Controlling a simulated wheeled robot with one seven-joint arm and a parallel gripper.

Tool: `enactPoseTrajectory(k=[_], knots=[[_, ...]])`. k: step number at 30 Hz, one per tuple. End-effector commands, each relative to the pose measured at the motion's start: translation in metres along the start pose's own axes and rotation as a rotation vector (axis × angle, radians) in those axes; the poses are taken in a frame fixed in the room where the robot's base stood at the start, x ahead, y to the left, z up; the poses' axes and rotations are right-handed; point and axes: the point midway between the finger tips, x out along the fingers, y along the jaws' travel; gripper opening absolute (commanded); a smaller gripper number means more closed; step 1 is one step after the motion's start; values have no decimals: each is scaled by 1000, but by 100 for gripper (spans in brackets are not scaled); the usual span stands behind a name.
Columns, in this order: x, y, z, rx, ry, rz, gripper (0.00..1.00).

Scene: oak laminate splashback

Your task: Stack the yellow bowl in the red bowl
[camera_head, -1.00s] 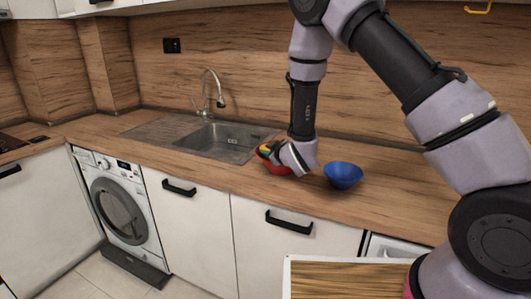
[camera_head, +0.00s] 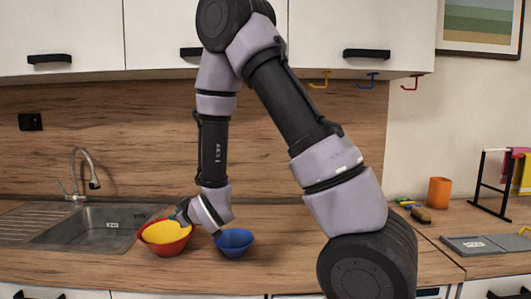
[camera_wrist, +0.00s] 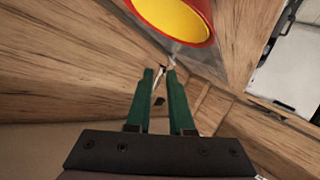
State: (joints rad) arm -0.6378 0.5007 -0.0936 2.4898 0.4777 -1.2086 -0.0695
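The red bowl (camera_head: 150,249) stands upright on the wooden counter, just right of the sink. The yellow bowl (camera_head: 167,232) sits inside it, with the red rim showing around it. The wrist view shows the red bowl (camera_wrist: 146,12) at the top, with the yellow bowl (camera_wrist: 185,14) inside. My gripper (camera_head: 180,214) is at the right rim of the bowls in the head view. In the wrist view the green fingers of my gripper (camera_wrist: 160,72) are apart with an empty gap between them. Whether a finger touches a rim cannot be told.
A blue bowl (camera_head: 235,242) stands on the counter close to the right of the red bowl, below my wrist. The sink (camera_head: 95,228) and its faucet (camera_head: 84,170) are at left. An orange cup (camera_head: 439,192) and a black rack (camera_head: 490,180) stand far right.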

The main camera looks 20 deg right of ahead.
Motion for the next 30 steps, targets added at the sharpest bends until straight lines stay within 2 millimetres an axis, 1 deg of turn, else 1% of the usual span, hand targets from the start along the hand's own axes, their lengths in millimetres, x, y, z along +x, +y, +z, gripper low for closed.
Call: enactPoseTrajectory(k=[1, 3, 5, 6, 8, 9, 11, 12, 14, 15, 17, 18, 19, 20, 21, 24, 27, 30], knots=[[-9, 27, -12, 74, -23, 27, 20], [-24, 57, -22, 179, -74, 49, 20], [-40, 80, -27, 266, -119, 63, 20], [-52, 94, -31, 321, -146, 70, 20], [-72, 113, -37, 400, -185, 80, 20], [-87, 124, -39, 452, -212, 86, 20], [-111, 139, -43, 528, -250, 93, 20], [-128, 148, -45, 577, -275, 98, 20], [-155, 159, -48, 648, -310, 106, 20], [-174, 164, -49, 694, -334, 110, 20], [-204, 170, -51, 762, -369, 117, 20], [-224, 172, -52, 806, -392, 122, 20], [-239, 173, -52, 838, -409, 126, 20], [-254, 173, -52, 868, -425, 130, 20], [-274, 172, -52, 909, -446, 135, 20], [-316, 166, -51, 994, -492, 148, 20], [-346, 158, -49, 1058, -527, 157, 20], [-363, 151, -48, 1097, -550, 163, 20]])
